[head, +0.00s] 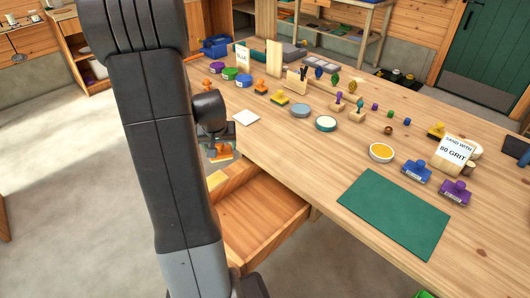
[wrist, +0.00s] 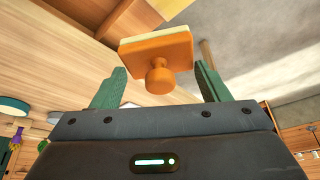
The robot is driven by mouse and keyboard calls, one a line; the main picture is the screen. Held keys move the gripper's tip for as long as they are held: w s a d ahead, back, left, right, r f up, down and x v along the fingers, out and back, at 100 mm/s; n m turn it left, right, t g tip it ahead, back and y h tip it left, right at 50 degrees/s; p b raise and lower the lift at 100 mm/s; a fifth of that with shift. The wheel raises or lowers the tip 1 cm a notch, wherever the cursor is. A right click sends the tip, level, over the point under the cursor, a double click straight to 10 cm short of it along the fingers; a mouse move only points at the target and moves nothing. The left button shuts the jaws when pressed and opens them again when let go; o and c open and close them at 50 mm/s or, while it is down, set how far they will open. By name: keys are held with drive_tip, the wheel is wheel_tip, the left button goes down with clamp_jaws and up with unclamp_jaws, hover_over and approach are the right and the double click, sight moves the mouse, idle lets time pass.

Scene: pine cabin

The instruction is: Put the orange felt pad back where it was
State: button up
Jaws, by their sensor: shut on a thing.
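The orange felt pad (wrist: 157,52) is an orange block with a round knob and a pale layer on one face. In the wrist view it is between the two green fingers of my gripper (wrist: 160,75), which is shut on it. In the head view the orange pad (head: 221,154) and my gripper (head: 217,140) are off the left edge of the bench, above the open drawer's far end. My arm hides part of this area. Another small orange knobbed piece (head: 261,86) stands on the bench.
A white square (head: 247,117) lies near the bench edge. A green mat (head: 395,214) and several stamps and tins occupy the bench.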

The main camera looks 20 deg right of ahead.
drive_tip(key=w+d+r+m+h+p, duration=0.1)
drive_tip(key=d+m, duration=0.1)
drive_tip(key=d, duration=0.7)
drive_tip(key=w+d+r+m+g+p, duration=0.1)
drive_tip(key=d+r+m, duration=0.15)
drive_tip(key=d, duration=0.65)
drive_tip(key=w+d+r+m+h+p, duration=0.1)
drive_tip(key=d+m, duration=0.1)
drive_tip(key=d, duration=0.7)
drive_tip(key=s+d+r+m+g+h+p, duration=0.1)
drive_tip(key=s+d+m, duration=0.3)
drive_tip(key=d, duration=0.6)
drive_tip(key=s+d+r+m+g, duration=0.1)
drive_tip(key=s+d, duration=0.5)
drive_tip(key=d, duration=0.5)
drive_tip(key=shift+m, duration=0.25)
drive_tip(key=shift+a+f+p, duration=0.1)
drive_tip(key=shift+f+p, duration=0.4)
drive_tip(key=shift+f, duration=4.5)
drive_tip(key=o, duration=1)
drive_tip(key=shift+c, duration=0.2)
drive_tip(key=shift+r, duration=0.15)
